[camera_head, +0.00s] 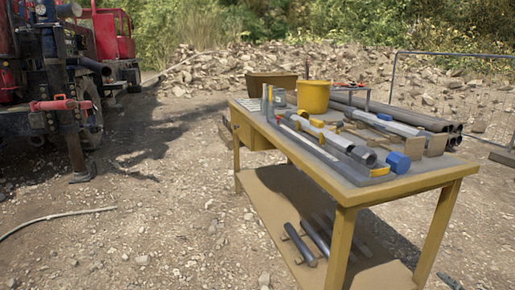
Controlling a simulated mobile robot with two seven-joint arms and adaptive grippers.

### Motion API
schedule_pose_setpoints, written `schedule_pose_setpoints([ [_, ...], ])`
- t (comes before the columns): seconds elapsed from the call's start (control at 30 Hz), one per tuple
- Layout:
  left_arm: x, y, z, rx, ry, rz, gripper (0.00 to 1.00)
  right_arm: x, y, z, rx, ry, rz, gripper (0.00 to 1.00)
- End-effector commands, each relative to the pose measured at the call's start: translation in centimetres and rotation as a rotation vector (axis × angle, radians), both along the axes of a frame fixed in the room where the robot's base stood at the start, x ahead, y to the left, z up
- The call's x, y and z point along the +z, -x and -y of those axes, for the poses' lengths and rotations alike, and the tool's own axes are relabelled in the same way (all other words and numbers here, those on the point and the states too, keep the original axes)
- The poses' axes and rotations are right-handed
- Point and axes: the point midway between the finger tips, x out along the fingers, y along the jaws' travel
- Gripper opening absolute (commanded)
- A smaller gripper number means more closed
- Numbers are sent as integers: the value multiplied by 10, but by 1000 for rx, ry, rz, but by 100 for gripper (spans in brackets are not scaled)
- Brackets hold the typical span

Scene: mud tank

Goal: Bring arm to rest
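Neither of my arms nor grippers shows in the head view. A yellow workbench (398,191) with a grey top stands right of centre, with a lower shelf (272,200). On its top are a yellow bucket (314,97), grey pipes, a blue piece (399,163) at the near right corner and several small tools. Several dark bars (318,240) lie on the lower shelf.
A red vehicle (112,38) with a rig stands at the left, and a hose (60,217) lies on the gravel. Behind the bench are large pipes (395,111), a rubble heap (215,73) and a wire fence (455,54). The gravel left of the bench is open.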

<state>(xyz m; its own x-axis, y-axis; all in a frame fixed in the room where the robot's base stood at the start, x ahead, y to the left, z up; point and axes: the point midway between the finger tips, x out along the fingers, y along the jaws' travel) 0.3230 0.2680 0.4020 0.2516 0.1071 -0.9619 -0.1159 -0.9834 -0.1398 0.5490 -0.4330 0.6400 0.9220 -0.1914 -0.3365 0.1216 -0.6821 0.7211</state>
Motion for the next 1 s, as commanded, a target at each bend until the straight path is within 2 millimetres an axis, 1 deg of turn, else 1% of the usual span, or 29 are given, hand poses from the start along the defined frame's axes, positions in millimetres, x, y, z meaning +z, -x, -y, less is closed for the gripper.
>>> schedule_pose_setpoints([
  [0.03, 0, 0, 0, 0, 0, 0, 40, -36, 19, -8, -69, -70, -78, 75],
  [0.07, 0, 0, 0, 0, 0, 0, 40, -56, 31, -12, -106, -104, -126, 75],
  [0.1, 0, 0, 0, 0, 0, 0, 40, -81, 48, -20, -152, -149, -191, 75],
  [0.13, 0, 0, 0, 0, 0, 0, 40, -98, 60, -27, -185, -181, -239, 75],
  [0.17, 0, 0, 0, 0, 0, 0, 40, -115, 73, -35, -217, -214, -288, 75],
  [0.2, 0, 0, 0, 0, 0, 0, 40, -137, 92, -48, -254, -255, -356, 75],
  [0.27, 0, -1, 0, 0, 0, 0, 40, -165, 119, -68, -305, -316, -453, 75],
  [0.3, 0, -1, 0, 0, 0, 1, 40, -181, 136, -83, -332, -352, -514, 75],
  [0.4, 0, -2, 0, 0, -1, 2, 40, -210, 174, -118, -384, -426, -652, 75],
  [0.5, 1, -2, 0, 0, -1, 3, 40, -226, 202, -144, -415, -477, -749, 75],
  [0.63, 1, -3, 0, 0, 0, 4, 40, -236, 220, -163, -432, -510, -818, 75],
  [0.73, 1, -3, 0, 0, 0, 4, 40, -237, 224, -167, -436, -516, -832, 75],
  [1.0, 1, -3, 0, 0, 0, 4, 40, -237, 224, -166, -435, -514, -830, 75],
])
